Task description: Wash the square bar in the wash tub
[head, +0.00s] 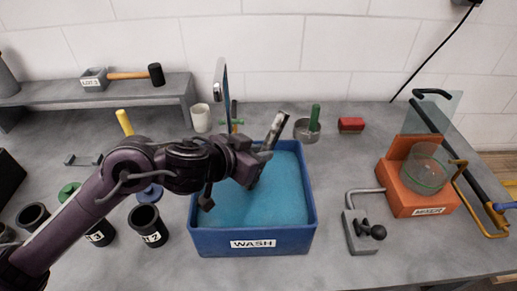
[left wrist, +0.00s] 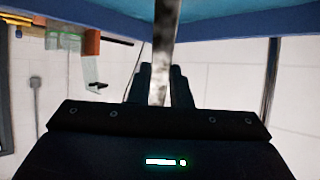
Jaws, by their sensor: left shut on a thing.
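The bar (head: 277,129) is grey, mottled metal. My left gripper (head: 261,160) is shut on it over the wash tub, and the bar stands tilted with its upper end leaning right. The left wrist view also shows the bar (left wrist: 164,40) between the fingers (left wrist: 160,85). The blue wash tub (head: 203,241), with a WASH label, holds a light blue fill (head: 270,205). My gripper and arm hide the bar's lower part in the head view, so I cannot tell whether it touches the fill. My right gripper is not in view.
Black cups (head: 149,225) stand left of the tub. A grey clamp-like block (head: 358,235) and an orange mixer (head: 415,190) with a glass bowl stand to the right. A white mug (head: 200,118), metal pan (head: 306,131) and red block (head: 351,125) are behind. A shelf (head: 120,92) holds a mallet.

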